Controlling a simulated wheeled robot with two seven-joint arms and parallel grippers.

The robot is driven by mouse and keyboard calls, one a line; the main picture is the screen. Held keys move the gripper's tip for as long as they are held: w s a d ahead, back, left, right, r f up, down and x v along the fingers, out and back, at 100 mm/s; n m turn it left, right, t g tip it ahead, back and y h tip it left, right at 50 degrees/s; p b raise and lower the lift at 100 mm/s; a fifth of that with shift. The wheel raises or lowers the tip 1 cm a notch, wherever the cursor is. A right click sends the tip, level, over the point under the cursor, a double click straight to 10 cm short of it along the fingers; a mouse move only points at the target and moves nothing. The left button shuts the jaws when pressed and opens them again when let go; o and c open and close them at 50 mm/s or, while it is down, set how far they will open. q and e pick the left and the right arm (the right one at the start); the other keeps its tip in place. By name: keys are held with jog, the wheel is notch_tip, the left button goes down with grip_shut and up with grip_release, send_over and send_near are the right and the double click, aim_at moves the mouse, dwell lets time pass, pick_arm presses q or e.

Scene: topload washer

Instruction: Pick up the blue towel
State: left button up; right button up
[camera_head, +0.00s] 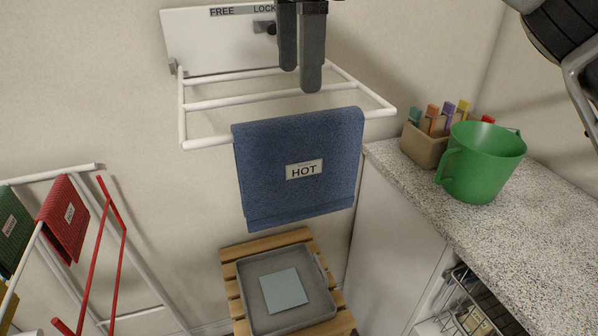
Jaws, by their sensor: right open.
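The blue towel (283,195) hangs over the front rail of a white wall-mounted drying rack (213,142). A white label reading HOT is on its front. The towel hangs down in one wide fold, with its lower edge above the slatted stool. My right gripper (300,75) comes in from the top centre with its dark fingers pointing down. It is open and holds nothing. It appears above the towel, in front of the rack's rear part, and looks apart from the cloth. My left gripper is not in view.
A grey tray (323,309) with a pale cloth (283,290) rests on a wooden slatted stool (265,243). A green bucket (480,165) and a tan box of pegs (424,147) stand on the speckled counter (540,240). A red towel (62,222) hangs at left.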

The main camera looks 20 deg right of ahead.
aim_at(299, 116)
notch_tip(299, 116, down, 9)
jog(key=shift+d+f, duration=0.1)
jog(key=shift+f, duration=0.05)
dwell(0.4)
jog(key=shift+c, duration=0.3)
grip_shut()
